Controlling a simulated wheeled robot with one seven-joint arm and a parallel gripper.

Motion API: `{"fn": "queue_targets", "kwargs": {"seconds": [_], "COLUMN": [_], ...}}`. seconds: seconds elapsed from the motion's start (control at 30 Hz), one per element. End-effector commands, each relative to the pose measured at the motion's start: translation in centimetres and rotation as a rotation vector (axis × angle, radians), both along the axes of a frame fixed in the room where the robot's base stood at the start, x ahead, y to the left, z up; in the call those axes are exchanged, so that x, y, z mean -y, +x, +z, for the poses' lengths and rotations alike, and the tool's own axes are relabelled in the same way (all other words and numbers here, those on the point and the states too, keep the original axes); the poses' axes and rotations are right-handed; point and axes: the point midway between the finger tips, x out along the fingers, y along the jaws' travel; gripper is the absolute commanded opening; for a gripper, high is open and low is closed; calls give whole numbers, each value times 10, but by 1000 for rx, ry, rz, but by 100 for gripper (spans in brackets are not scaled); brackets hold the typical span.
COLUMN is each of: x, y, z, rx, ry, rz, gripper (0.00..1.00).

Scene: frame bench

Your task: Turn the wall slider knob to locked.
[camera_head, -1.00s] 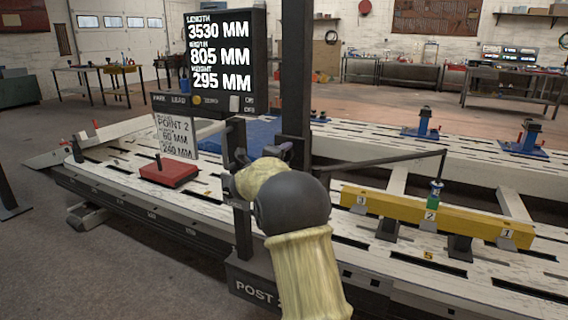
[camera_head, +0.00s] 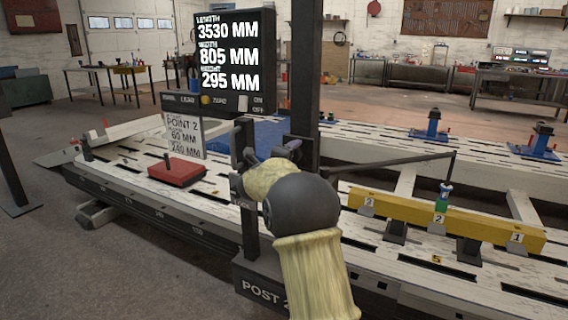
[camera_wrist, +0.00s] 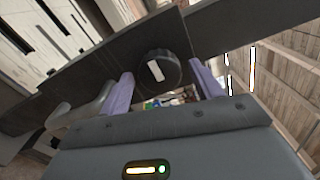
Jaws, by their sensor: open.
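The wall slider knob (camera_wrist: 159,71) is a round black knob with a white mark, on a dark plate in the wrist view. The white mark is tilted slightly off the upright. My gripper (camera_wrist: 164,84) is open, with one purple finger at each side of the knob in that view. I cannot tell whether either finger touches it. In the head view my gripper (camera_head: 293,147) is at the dark post, mostly hidden behind my own arm. The knob cannot be made out there.
A dark display (camera_head: 233,60) with white readings stands left of the post (camera_head: 304,70). A white card (camera_head: 184,136) reads POINT 2. A red block (camera_head: 176,171) sits on the slotted bench. A yellow bar (camera_head: 400,212) with numbered tags and a thin dark arm (camera_head: 395,163) lie to the right.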

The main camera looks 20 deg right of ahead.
Motion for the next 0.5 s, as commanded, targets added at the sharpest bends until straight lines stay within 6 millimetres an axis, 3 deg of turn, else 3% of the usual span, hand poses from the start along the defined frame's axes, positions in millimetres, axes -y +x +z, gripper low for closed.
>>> {"fn": "queue_targets", "kwargs": {"seconds": [0.23,0.5], "x": [-23,-66], "y": [-17,-50], "z": [1,2], "rx": [-1,-1], "ry": [0,0], "rz": [3,4], "gripper": [65,65]}}
